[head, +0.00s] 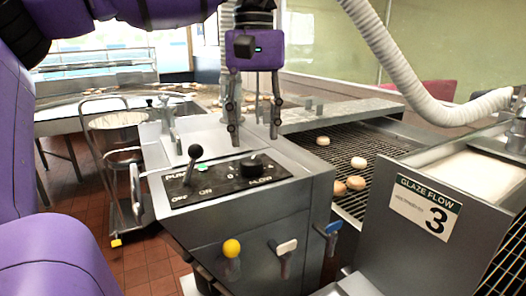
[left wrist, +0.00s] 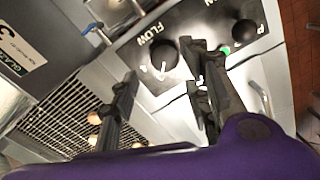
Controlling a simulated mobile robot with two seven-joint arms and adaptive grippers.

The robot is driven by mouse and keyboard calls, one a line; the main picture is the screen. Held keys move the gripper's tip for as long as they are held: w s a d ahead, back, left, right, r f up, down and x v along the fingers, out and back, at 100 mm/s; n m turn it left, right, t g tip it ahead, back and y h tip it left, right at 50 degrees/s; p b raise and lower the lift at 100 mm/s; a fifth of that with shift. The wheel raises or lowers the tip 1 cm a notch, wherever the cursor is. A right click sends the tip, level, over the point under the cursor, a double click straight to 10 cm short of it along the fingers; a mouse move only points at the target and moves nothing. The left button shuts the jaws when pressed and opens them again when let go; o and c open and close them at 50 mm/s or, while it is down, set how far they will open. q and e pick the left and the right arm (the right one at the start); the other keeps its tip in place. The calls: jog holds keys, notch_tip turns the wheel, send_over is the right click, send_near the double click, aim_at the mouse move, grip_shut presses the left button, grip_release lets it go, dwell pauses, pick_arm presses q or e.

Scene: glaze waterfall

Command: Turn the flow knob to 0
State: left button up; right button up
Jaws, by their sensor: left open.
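The flow knob (head: 251,164) is a dark round knob on the black control panel (head: 215,185), beside the FLOW label; a 0 is printed to its left. Its exact pointer direction is too small to read in the head view. My left gripper (head: 253,130) points down, open and empty, a little above the knob. In the left wrist view the flow knob (left wrist: 163,56) shows between the two spread fingers, with a pale mark on its near side; I cannot tell what the mark is. My right gripper is not in view.
A ball-topped lever (head: 193,157) stands left of the knob, near a green light (head: 200,168). Yellow (head: 231,249), white (head: 286,246) and blue (head: 328,229) handles line the front. Several doughnuts (head: 358,163) lie on the mesh conveyor (head: 345,145). A sign (head: 425,207) reads "GLAZE FLOW 3".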

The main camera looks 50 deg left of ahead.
aim_at(254, 160)
pick_arm(q)
notch_tip(254, 160, down, 5)
jog(key=shift+f, duration=0.55)
jog(key=shift+c, duration=0.5)
jog(key=c, duration=0.9)
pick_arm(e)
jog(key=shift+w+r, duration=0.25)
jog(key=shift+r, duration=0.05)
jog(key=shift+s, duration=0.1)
